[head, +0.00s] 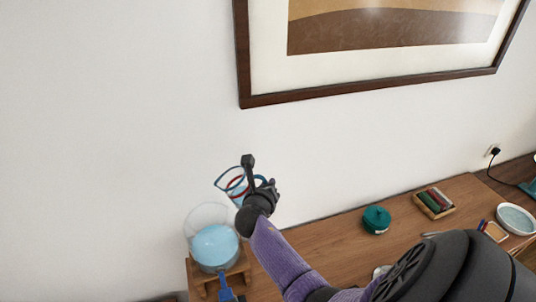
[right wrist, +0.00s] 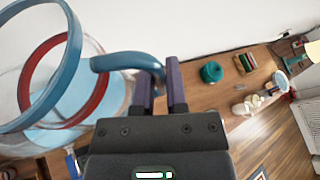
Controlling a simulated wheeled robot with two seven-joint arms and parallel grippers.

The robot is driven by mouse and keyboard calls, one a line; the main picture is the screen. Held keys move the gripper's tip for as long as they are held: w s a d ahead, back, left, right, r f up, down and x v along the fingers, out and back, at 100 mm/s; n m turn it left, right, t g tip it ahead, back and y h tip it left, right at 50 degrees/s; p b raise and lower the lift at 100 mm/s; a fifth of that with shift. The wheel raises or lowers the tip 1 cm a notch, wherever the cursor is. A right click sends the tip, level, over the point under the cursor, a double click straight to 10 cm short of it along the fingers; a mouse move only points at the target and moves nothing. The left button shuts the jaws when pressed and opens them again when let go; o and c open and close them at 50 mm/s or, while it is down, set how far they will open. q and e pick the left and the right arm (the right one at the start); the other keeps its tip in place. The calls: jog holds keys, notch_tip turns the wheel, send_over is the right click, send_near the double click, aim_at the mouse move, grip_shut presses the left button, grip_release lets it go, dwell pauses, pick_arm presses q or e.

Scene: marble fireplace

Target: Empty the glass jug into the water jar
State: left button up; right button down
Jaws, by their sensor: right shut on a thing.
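The glass jug (head: 231,183), with a blue rim and a red band, is tilted in the air just above and right of the water jar in the head view. My right gripper (head: 257,180) is shut on its blue handle (right wrist: 130,63). The jug (right wrist: 45,75) fills the left of the right wrist view, mouth edge showing. The water jar (head: 213,249) is clear, holds light blue water, and has a blue tap (head: 226,289) low in front. I cannot tell how much water is in the jug. My left gripper is not in view.
The jar sits on a wooden stand (head: 241,266) at the left end of the wooden tabletop (head: 330,239). A teal roll (head: 376,219), a tray of coloured sticks (head: 434,203) and a bowl (head: 516,218) stand to the right. A framed picture (head: 370,88) hangs behind.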

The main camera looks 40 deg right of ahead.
aim_at(239, 183)
jog(key=shift+w+a+f+b, duration=0.1)
jog(key=shift+w+f+b, duration=0.05)
jog(key=shift+f+b, duration=0.65)
jog(key=shift+w+a+r+n+g+h+b, duration=0.2)
jog(key=shift+r+n+g+h+b, duration=0.15)
jog(key=shift+n+b, duration=0.3)
jog(key=b, duration=0.1)
jog(key=f+b, duration=0.2)
jog(key=shift+w+a+f+n, duration=0.1)
jog(key=shift+w+a+n, duration=0.15)
jog(key=shift+w+a+r+n+h+b, duration=0.5)
jog(key=shift+r+n+h+b, duration=0.2)
jog(key=shift+n+b, duration=0.3)
jog(key=shift+r+p, duration=0.3)
jog(key=shift+r, duration=0.05)
jog(key=shift+w+a+r+g+p, duration=0.15)
jog(key=shift+g+p, duration=0.1)
jog(key=shift+p, duration=0.15)
jog(key=shift+w+a+r+n+h+p, duration=0.15)
jog(key=shift+w+a+n+h+p, duration=0.15)
jog(key=shift+n, duration=0.2)
jog(key=shift+w+a+r+n+h+p, duration=0.25)
jog(key=shift+w+a+n+h+p, duration=0.1)
jog(key=shift+w+a+n, duration=0.3)
dwell(1.1)
jog(key=shift+w+a+r+n, duration=0.15)
jog(key=shift+w+a+n, duration=0.2)
jog(key=shift+n, duration=0.1)
dwell(1.5)
